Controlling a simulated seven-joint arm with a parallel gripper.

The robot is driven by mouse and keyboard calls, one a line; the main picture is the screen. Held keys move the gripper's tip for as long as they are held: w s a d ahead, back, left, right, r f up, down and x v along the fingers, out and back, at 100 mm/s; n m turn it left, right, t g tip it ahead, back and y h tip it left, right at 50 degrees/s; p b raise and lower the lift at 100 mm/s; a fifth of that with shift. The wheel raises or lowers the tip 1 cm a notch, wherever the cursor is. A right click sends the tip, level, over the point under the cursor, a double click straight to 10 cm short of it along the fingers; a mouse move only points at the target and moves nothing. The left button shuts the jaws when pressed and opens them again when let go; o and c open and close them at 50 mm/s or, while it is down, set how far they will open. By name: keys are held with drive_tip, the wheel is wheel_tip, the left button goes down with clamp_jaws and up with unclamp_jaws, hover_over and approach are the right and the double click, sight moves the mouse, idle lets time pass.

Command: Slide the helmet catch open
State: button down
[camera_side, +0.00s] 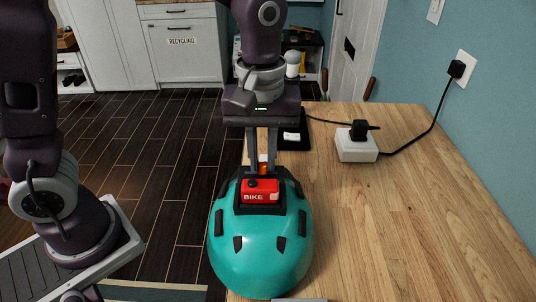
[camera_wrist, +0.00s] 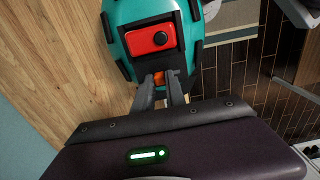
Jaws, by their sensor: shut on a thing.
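The teal helmet (camera_side: 258,262) sits on the wooden counter at its left edge, and it also shows at the top of the wrist view (camera_wrist: 123,42). A red box marked BIKE (camera_side: 261,191) sits in a black frame on the helmet; in the wrist view it is a red block (camera_wrist: 146,42) with a round dark button. The fingertips partly hide the catch.
A white power block (camera_side: 357,146) with a black plug stands on the counter (camera_side: 420,230), its cord running to a wall outlet (camera_side: 460,70). A dark flat pad (camera_side: 292,138) lies behind the helmet. The counter right of the helmet is clear.

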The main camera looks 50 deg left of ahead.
drive_tip(key=shift+s+a, duration=0.8)
idle(0.4)
drive_tip(key=c, duration=1.6)
unclamp_jaws()
drive_tip(key=shift+o, duration=0.2)
drive_tip(key=shift+r, duration=3)
